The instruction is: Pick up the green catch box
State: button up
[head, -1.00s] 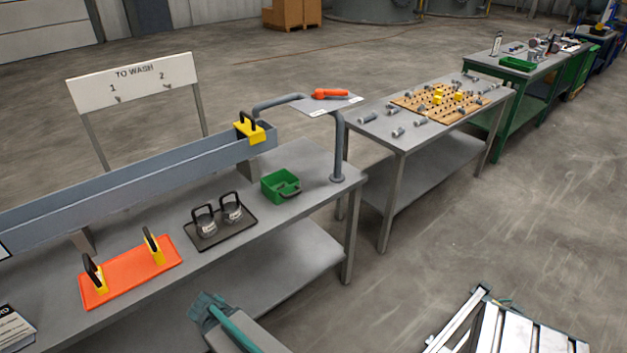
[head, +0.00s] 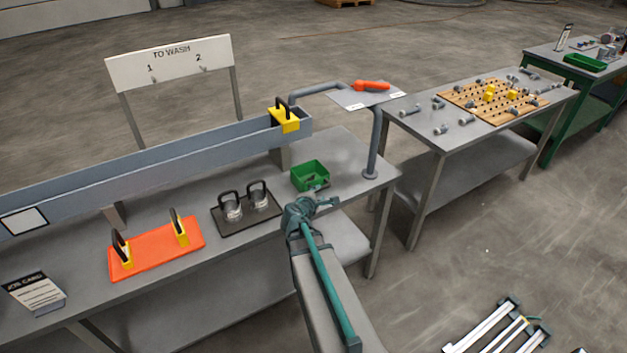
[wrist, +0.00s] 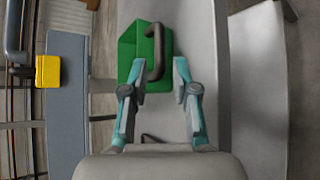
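The green catch box (head: 303,176) is a small open box with a dark handle on its near side. It sits on the grey bench top near the right end. In the wrist view the green box (wrist: 130,55) is straight ahead, with its dark curved handle (wrist: 157,55) between and just beyond the fingertips. My gripper (wrist: 158,75) is open, with its two teal fingers apart and nothing between them. In the head view my gripper (head: 322,203) is at the bench's front edge, just in front of the box, overlapping its lower edge in the picture.
A dark tray (head: 247,211) with two handled weights lies left of the box. A grey trough (head: 150,160) runs behind, with a yellow block (head: 286,122) at its end. A bent pipe post (head: 374,145) stands at right. An orange mat (head: 156,248) lies further left.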

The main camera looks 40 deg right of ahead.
aim_at(323, 188)
jog(key=shift+p+x, duration=1.35)
jog(key=shift+x, duration=2.1)
jog(key=shift+d, duration=0.1)
jog(key=shift+c, duration=0.2)
jog(key=shift+r, duration=0.1)
grip_shut()
